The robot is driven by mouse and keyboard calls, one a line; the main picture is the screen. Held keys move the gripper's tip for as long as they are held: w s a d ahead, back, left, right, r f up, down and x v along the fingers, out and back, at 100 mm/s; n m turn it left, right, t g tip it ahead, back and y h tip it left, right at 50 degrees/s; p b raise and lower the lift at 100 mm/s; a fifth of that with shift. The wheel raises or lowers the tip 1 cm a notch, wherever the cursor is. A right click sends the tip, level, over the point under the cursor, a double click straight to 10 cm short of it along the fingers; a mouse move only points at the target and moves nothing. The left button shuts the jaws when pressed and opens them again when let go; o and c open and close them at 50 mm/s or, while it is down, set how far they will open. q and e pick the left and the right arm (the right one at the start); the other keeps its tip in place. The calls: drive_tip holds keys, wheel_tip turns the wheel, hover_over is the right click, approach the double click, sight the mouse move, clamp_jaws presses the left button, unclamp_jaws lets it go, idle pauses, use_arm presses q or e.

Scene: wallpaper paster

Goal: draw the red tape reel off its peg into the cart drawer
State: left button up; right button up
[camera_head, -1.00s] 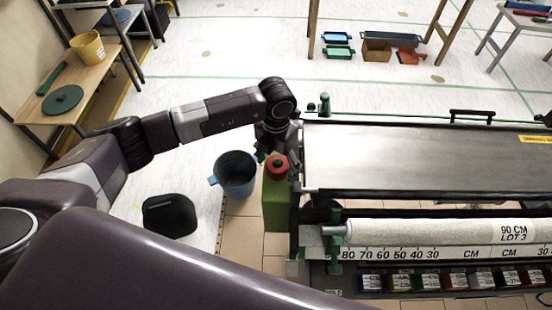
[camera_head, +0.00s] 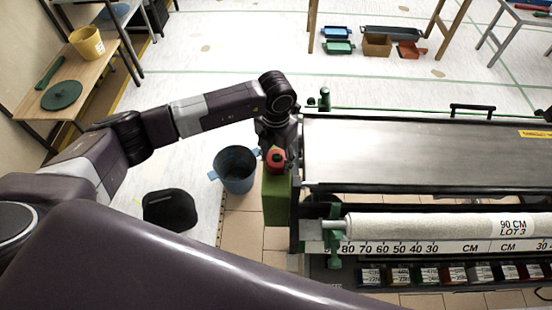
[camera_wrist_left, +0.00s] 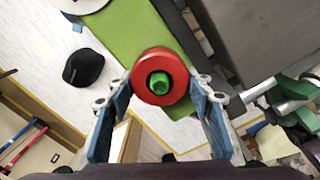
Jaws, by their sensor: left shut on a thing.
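The red tape reel (camera_head: 277,160) is at the green box (camera_head: 275,203) at the left end of the long table. In the left wrist view, the red reel (camera_wrist_left: 148,68) is a thick ring with a green peg (camera_wrist_left: 158,83) showing in its hole. My left gripper (camera_head: 277,151) is at the reel. In the left wrist view, my left gripper (camera_wrist_left: 160,88) has its blue fingers on either side of the ring, shut on it. The reel is still around the peg. I cannot make out an open cart drawer. My right gripper is out of view.
The long table (camera_head: 400,155) with its rails lies right of the box, and a white paper roll (camera_head: 420,228) in front of it.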

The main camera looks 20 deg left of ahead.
use_arm(q)
drive_tip(key=shift+r, duration=0.2)
drive_tip(key=shift+r+p, duration=1.85)
drive_tip(key=shift+r, duration=1.35)
drive_tip(key=shift+r+p, duration=0.5)
drive_tip(key=shift+r, duration=0.4)
drive_tip(key=shift+r+p, duration=0.5)
drive_tip(key=shift+r, duration=0.6)
